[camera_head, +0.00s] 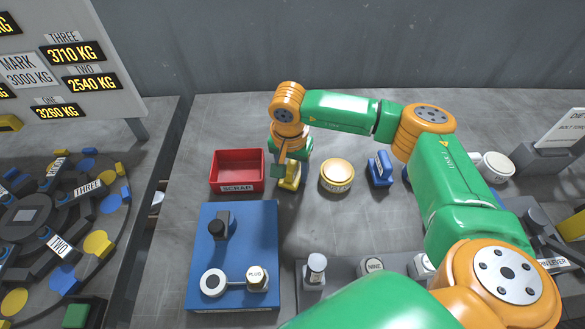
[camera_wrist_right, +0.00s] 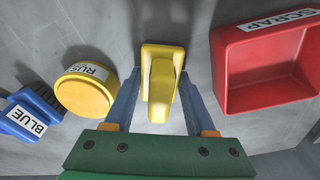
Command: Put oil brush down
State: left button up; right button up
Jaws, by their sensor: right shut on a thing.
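A yellow brush-like piece (camera_head: 289,176), which I take as the oil brush, is just right of the red scrap tray in the head view. In the right wrist view it shows as a yellow block with a raised handle (camera_wrist_right: 162,90). No label on it can be read. My right gripper (camera_head: 284,166) reaches down on it from above, shut on its handle, with a finger on each side in the wrist view (camera_wrist_right: 157,108). The piece is at or very close to the bench surface; I cannot tell if it touches. My left gripper is not in view.
The red scrap tray (camera_head: 237,171) is close on the left. A round yellow tin (camera_head: 337,176) and a blue brush labelled BLUE (camera_head: 380,169) stand to the right. A blue plate (camera_head: 236,255) with fixtures lies in front. Bare bench shows around the piece.

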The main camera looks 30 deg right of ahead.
aim_at(291, 167)
jog(key=o, duration=1.2)
jog(key=shift+f, duration=0.1)
jog(key=r, duration=0.8)
jog(key=s+a+r+b, duration=0.1)
jog(key=r, duration=0.3)
jog(key=shift+r, duration=0.15)
